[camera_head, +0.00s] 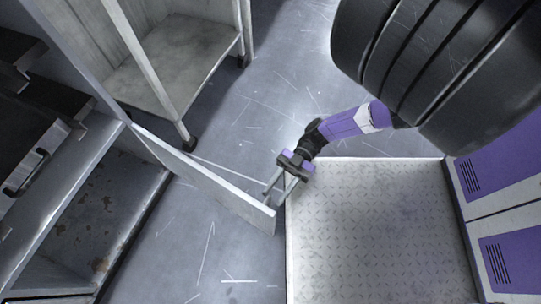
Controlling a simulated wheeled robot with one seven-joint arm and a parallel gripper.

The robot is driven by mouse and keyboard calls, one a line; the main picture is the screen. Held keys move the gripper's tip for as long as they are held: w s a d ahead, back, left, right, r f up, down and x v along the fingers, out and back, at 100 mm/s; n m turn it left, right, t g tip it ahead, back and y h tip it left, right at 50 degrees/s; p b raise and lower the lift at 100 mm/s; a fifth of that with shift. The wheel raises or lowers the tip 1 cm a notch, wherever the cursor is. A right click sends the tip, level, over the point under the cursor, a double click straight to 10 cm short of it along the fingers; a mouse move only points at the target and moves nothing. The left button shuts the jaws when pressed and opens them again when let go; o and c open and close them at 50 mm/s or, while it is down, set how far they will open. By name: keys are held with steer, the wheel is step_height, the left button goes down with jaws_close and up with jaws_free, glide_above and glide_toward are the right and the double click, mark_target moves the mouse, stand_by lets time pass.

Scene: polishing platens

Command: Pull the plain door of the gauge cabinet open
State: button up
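The plain door (215,188) of the gauge cabinet (85,150) is a flat pale grey panel. It stands swung out from the cabinet at the left, its free end out over the floor. The open lower compartment shows a stained, rusty floor (105,205). My gripper (273,198) is at the door's free end, reaching down from the upper right. Its two pale fingers look spread apart, close to the door's inner face and end edge. Whether a finger touches the door, and any handle there, is too small to tell.
A grey shelf cart (178,55) on black casters stands beyond the door. A drawer front with a dark handle (30,165) is at the far left. My pale base deck lies to the right of the door's end. Scratched grey floor (195,245) is clear in front of the door.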

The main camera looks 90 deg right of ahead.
steer(key=shift+v, duration=2.15)
